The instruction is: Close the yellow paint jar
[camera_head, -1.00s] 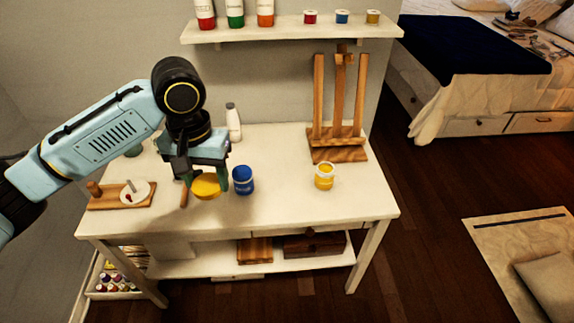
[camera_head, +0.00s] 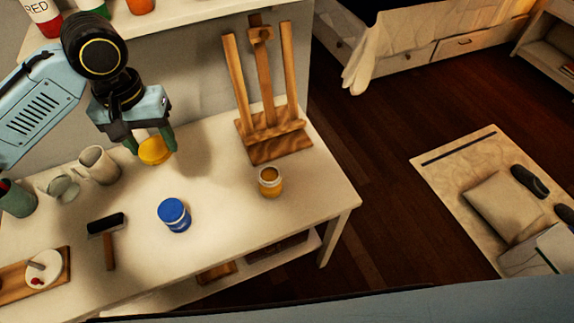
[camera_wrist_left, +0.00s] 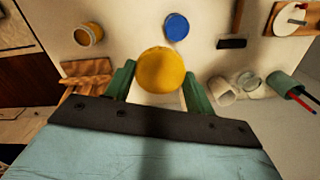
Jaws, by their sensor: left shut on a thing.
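My left gripper (camera_head: 152,146) is shut on a round yellow lid (camera_head: 154,151) and holds it above the back part of the white table. In the left wrist view the yellow lid (camera_wrist_left: 160,70) sits between the green fingers. The open yellow paint jar (camera_head: 270,181) stands upright on the table, right of the gripper and in front of the easel. It also shows at the upper left of the left wrist view (camera_wrist_left: 88,34). The lid and jar are well apart. My right gripper is in neither view.
A blue-lidded jar (camera_head: 174,214) stands left of the yellow jar. A wooden easel (camera_head: 266,95) stands behind it. A dark-headed tool (camera_head: 106,224), a palette board (camera_head: 60,272) and cups (camera_head: 99,165) are on the left. The table (camera_head: 225,235) is clear between the jars.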

